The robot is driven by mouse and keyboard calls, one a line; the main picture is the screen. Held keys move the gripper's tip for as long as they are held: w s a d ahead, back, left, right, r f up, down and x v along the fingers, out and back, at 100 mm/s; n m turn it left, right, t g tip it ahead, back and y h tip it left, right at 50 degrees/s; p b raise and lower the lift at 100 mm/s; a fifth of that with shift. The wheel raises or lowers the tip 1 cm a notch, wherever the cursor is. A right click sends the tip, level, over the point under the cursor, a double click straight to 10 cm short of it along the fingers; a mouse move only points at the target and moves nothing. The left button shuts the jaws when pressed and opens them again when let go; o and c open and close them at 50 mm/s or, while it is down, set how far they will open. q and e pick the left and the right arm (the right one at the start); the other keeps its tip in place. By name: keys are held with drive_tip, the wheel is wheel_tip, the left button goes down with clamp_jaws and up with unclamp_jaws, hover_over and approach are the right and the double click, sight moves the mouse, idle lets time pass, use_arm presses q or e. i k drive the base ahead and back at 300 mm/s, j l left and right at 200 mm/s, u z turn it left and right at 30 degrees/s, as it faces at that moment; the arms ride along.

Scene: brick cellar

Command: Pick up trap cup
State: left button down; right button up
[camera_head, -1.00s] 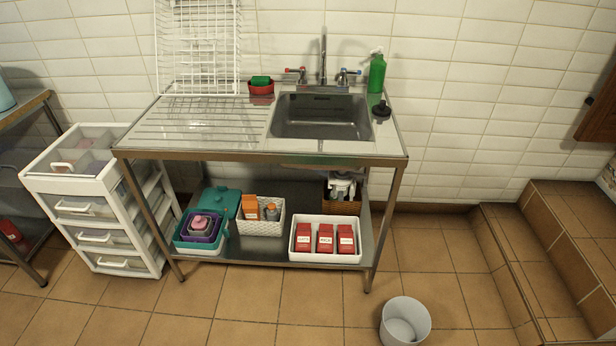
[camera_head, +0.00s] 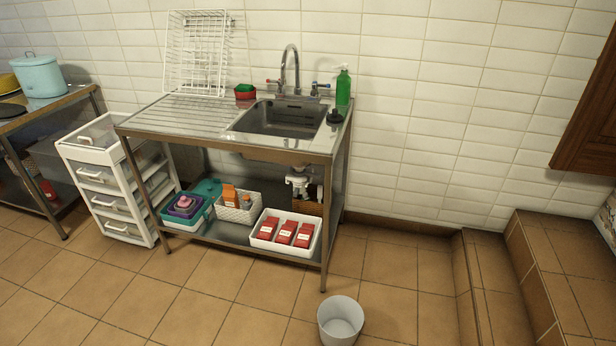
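Under the sink (camera_head: 282,118), a whitish-grey drain trap (camera_head: 300,184) hangs below the basin, above the lower shelf. A cup part cannot be told apart clearly from the rest of the trap at this size. The trap is partly in shadow, behind the front rail of the steel sink table (camera_head: 230,146). Neither of my grippers is in view.
On the lower shelf stand a white tray with red packets (camera_head: 262,239), a white basket (camera_head: 240,213) and teal and purple tubs (camera_head: 184,212). A white bucket (camera_head: 340,322) stands on the floor in front. Brown tiled steps (camera_head: 530,270) rise at right. Floor between is clear.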

sight(298, 187)
drive_tip(key=i+z, duration=0.5)
drive_tip(key=i+j+z, duration=0.25)
drive_tip(key=z, duration=0.2)
drive_tip(key=i, duration=0.05)
